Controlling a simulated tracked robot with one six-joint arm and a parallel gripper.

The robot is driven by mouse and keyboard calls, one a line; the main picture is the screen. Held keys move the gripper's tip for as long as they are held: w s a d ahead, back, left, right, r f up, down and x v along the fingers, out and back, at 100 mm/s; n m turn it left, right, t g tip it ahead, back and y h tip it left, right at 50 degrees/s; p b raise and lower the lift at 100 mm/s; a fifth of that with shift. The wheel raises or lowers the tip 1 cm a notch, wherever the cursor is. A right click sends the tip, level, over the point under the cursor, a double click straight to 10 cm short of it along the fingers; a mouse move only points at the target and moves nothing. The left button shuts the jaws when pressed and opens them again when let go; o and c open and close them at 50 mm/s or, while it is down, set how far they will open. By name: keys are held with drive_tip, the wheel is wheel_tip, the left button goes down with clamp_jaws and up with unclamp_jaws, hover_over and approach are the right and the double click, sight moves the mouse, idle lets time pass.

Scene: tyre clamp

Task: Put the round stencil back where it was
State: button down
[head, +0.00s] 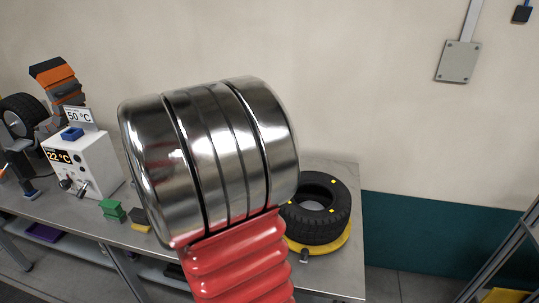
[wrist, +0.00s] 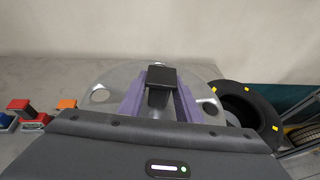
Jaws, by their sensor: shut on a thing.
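The round stencil (wrist: 113,80) is a clear disc with round holes and a black grip block (wrist: 161,76) at its middle. My gripper (wrist: 160,88), with purple fingers, is shut on this block and holds the stencil in front of the wrist camera. The disc's right edge overlaps the tyre (wrist: 262,108) in the wrist view; I cannot tell the gap between them. In the head view the tyre (head: 335,205), with yellow dots, lies flat on a yellow ring (head: 343,244) at the bench's right end. My arm hides the gripper and stencil there.
A white box (head: 88,163) with temperature displays stands on the bench (head: 335,285) at left. Green (head: 113,210) and yellow (head: 140,217) blocks sit nearer. The wrist view shows red (wrist: 19,104) and orange (wrist: 66,104) pieces at left and a rack at far right. A wall stands behind.

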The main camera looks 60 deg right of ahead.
drive_tip(key=w+a+f+n+t+y, duration=0.35)
drive_tip(key=w+a+n+t, duration=0.4)
drive_tip(key=w+a, duration=1.15)
drive_tip(key=w+a+f+n+t+y, duration=0.1)
drive_tip(key=a+f+n+t+y, duration=0.1)
drive_tip(key=a, duration=1.1)
drive_tip(key=w+a+f+n+t+y, duration=0.1)
drive_tip(key=a+f+n+t+y, duration=0.2)
drive_tip(key=a, duration=1)
drive_tip(key=shift+f+n+y, duration=0.5)
drive_tip(key=shift+n+y, duration=0.25)
